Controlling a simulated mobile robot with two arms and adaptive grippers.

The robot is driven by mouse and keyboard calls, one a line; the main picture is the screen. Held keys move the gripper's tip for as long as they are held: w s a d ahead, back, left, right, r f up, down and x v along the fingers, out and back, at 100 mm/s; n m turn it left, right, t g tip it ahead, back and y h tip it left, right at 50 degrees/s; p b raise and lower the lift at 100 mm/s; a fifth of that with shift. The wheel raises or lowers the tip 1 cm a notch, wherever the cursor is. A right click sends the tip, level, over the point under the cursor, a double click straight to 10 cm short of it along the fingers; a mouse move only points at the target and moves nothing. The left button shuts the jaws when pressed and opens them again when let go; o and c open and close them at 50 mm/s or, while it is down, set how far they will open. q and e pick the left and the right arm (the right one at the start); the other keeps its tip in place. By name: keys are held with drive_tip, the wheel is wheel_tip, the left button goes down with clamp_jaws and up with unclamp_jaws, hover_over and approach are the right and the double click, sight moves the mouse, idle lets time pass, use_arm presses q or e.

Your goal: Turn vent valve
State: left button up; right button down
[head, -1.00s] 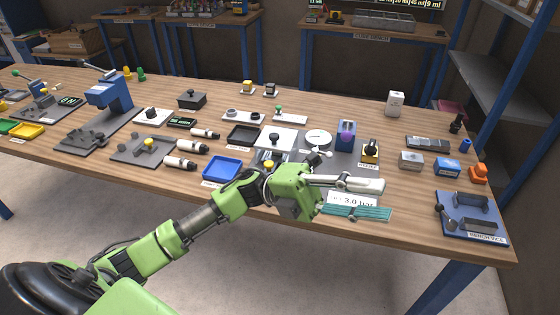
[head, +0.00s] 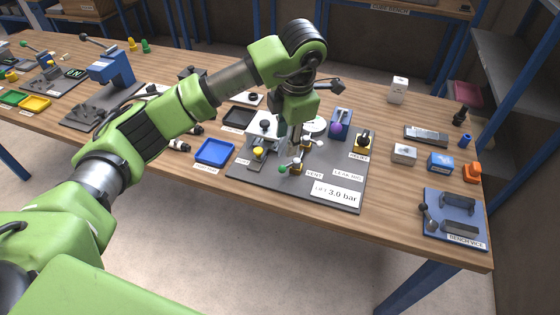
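The leak rig (head: 262,183) is a dark grey plate near the front edge of the table. A small brass valve (head: 297,167) stands on it beside the VENT label (head: 314,175), with a lever ending in a green ball (head: 283,170). Another lever with a white ball (head: 320,142) shows just behind it. My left gripper (head: 293,137) points down over the rig, just behind the vent valve. Its fingers are dark and partly hidden, so I cannot tell their opening or whether they touch anything. My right gripper is not in view.
A yellow knob (head: 258,152) is on the rig's left, and a block with a purple ball (head: 338,128) and a black-and-yellow valve (head: 362,142) are on its right. A blue tray (head: 214,152) lies to the left. A blue bench vice plate (head: 454,231) is at the right.

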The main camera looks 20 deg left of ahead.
sight(283, 167)
use_arm(q)
drive_tip(key=f+p, duration=0.1)
drive_tip(key=f, duration=0.2)
drive_tip(key=w+a+f+p, duration=0.1)
drive_tip(key=f, duration=0.3)
drive_tip(key=f+p, duration=0.1)
drive_tip(key=f, duration=0.3)
drive_tip(key=shift+w+a, duration=0.15)
drive_tip(key=shift+w, duration=0.05)
drive_tip(key=shift+w+f, duration=0.1)
drive_tip(key=shift+f, duration=0.25)
drive_tip(key=shift+w+a+f, duration=0.1)
drive_tip(key=shift+f, duration=0.3)
clamp_jaws()
